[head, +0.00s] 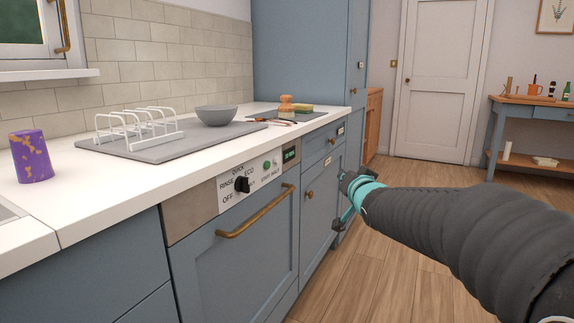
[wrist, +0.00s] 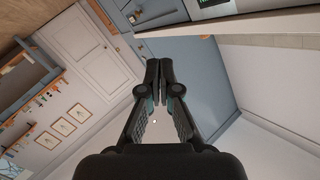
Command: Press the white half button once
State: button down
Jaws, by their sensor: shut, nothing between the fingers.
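The control panel (head: 232,190) is on the front of the blue dishwasher under the counter in the head view. It carries a black knob (head: 242,185), a green start button (head: 267,164) and a small display (head: 291,155) with green digits. The half label stands right of the start label; the white half button is too small and pale to make out clearly there. My gripper (head: 340,222) is right of the panel, in front of the cabinets and apart from the button. In the wrist view my gripper (wrist: 158,70) has its fingertips together, with nothing between them.
A brass handle (head: 256,212) sticks out below the panel. On the white counter are a purple cup (head: 31,157), a white rack (head: 137,128) and a grey bowl (head: 217,115). The wooden floor (head: 330,280) in front is clear. A side table (head: 532,110) stands far right.

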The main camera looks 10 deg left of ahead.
jog(key=w+a+t+y, duration=0.1)
jog(key=w+a+y, duration=0.3)
jog(key=w+a, duration=0.2)
jog(key=shift+w+a+n, duration=0.2)
jog(key=shift+a+n, duration=0.1)
jog(key=shift+a, duration=0.2)
jog(key=w+a+b, duration=0.1)
jog(key=w+a, duration=0.2)
jog(key=a, duration=0.5)
jog(key=shift+a, duration=0.15)
jog(key=shift+w+a+b, duration=0.25)
jog(key=shift+a+b, duration=0.05)
jog(key=shift+a, duration=0.45)
dwell(1.9)
jog(key=shift+d, duration=0.15)
dwell(0.3)
jog(key=shift+s+d, duration=0.3)
jog(key=shift+d, duration=0.35)
jog(key=shift+s+d, duration=0.3)
jog(key=shift+d, duration=0.5)
jog(key=shift+s+d, duration=0.25)
jog(key=shift+d, duration=0.55)
jog(key=shift+s+d, duration=0.3)
jog(key=shift+d, duration=0.5)
